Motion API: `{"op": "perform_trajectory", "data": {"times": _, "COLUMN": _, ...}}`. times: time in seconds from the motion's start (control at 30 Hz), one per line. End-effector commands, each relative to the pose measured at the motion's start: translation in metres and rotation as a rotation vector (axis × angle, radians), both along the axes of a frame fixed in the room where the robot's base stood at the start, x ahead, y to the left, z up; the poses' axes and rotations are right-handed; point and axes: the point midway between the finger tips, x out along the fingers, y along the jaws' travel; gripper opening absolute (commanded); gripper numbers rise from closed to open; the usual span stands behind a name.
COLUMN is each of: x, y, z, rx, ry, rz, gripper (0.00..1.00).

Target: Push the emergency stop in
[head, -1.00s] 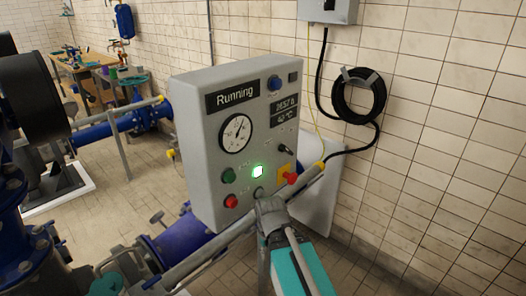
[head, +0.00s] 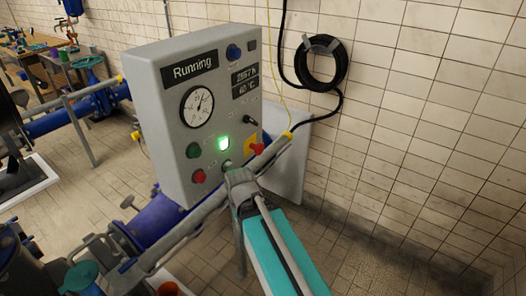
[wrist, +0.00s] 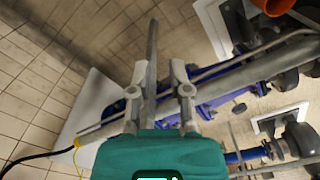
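The emergency stop (head: 256,149) is a red knob on a yellow square at the lower right of the grey control panel (head: 165,115). The panel's display reads "Running" and a green lamp (head: 223,143) is lit. My gripper (head: 234,177) is at the end of my teal arm, in front of the panel's lower edge, below and left of the stop. The wrist view shows its two grey fingers (wrist: 163,78) apart, with nothing between them that I can see held. The stop does not show in the wrist view. How deep the knob sits cannot be told.
Blue pipes (head: 160,222) lie below. A black cable coil (head: 321,60) hangs on the tiled wall. Floor at right is clear.

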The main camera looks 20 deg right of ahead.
Motion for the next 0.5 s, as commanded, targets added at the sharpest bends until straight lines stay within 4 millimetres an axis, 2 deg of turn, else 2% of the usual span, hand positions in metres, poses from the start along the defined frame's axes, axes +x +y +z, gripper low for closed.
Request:
{"op": "perform_trajectory", "data": {"times": 0.03, "x": 0.001, "y": -0.001, "z": 0.0, "rx": 0.006, "ry": 0.0, "rz": -0.004, "gripper": 0.07}}
{"op": "perform_trajectory", "data": {"times": 0.07, "x": 0.001, "y": -0.001, "z": 0.0, "rx": 0.012, "ry": 0.001, "rz": -0.007, "gripper": 0.01}}
{"op": "perform_trajectory", "data": {"times": 0.1, "x": 0.002, "y": -0.002, "z": 0.0, "rx": 0.022, "ry": 0.001, "rz": -0.012, "gripper": 0.0}}
{"op": "perform_trajectory", "data": {"times": 0.27, "x": 0.007, "y": -0.009, "z": -0.001, "rx": 0.094, "ry": 0.001, "rz": -0.053, "gripper": 0.0}}
{"op": "perform_trajectory", "data": {"times": 0.5, "x": 0.021, "y": -0.027, "z": 0.004, "rx": 0.298, "ry": -0.013, "rz": -0.158, "gripper": 0.0}}
